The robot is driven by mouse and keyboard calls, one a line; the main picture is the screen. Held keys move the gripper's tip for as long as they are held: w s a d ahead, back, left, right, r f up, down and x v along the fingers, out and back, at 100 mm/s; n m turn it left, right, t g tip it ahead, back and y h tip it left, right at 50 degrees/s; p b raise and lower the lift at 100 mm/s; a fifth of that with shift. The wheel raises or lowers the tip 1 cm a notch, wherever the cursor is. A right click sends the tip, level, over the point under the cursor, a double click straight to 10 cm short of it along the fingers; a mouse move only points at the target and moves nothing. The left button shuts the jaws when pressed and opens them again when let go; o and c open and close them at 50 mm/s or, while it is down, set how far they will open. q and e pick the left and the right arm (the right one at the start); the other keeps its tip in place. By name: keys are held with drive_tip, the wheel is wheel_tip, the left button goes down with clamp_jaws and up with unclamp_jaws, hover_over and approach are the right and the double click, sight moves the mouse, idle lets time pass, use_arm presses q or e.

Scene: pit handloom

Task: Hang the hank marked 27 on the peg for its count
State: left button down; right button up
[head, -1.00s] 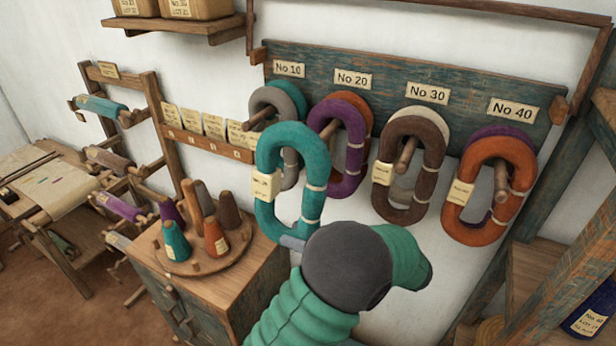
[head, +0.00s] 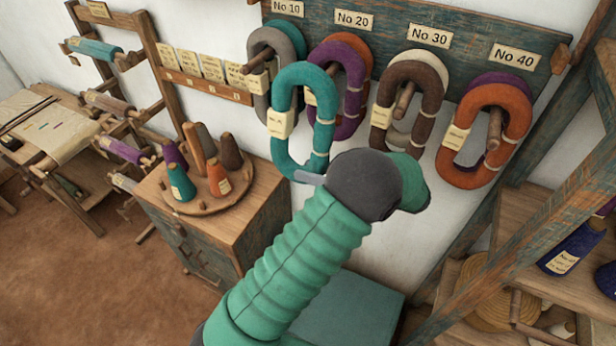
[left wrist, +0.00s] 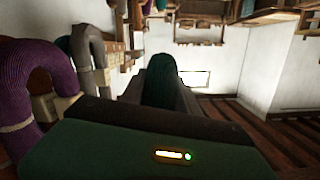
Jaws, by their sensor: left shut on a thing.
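My left gripper (head: 310,178) is shut on the bottom of a teal hank (head: 322,137) and holds it upright before the peg board (head: 385,50). The hank's paper tag (head: 281,123) is too small to read surely. The hank overlaps the grey hank (head: 257,108) under No 10 and the purple hank (head: 354,72) under No 20; whether it touches them I cannot tell. Its dark teal end also shows in the left wrist view (left wrist: 162,82). The No 20 plate (head: 354,19) is plain; its peg is mostly hidden. My right gripper is not in view.
A brown hank (head: 382,133) hangs under No 30 and an orange hank (head: 449,165) under No 40, each with another behind. A cabinet (head: 262,215) with several cones stands below left. A wooden frame (head: 540,235) closes the right side.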

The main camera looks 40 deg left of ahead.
use_arm(q)
drive_tip(key=w+a+f+b, duration=0.3)
drive_tip(key=w, duration=0.6)
drive_tip(key=shift+w, duration=0.35)
idle(0.7)
drive_tip(key=shift+f, duration=0.2)
drive_tip(key=c, duration=1.2)
unclamp_jaws()
drive_tip(key=shift+o, duration=1.3)
drive_tip(key=shift+w, duration=0.1)
drive_tip(key=shift+o, duration=0.6)
drive_tip(key=shift+w, duration=0.25)
drive_tip(key=shift+r, duration=0.15)
drive_tip(key=shift+s+r, duration=0.1)
drive_tip(key=shift+s, duration=0.1)
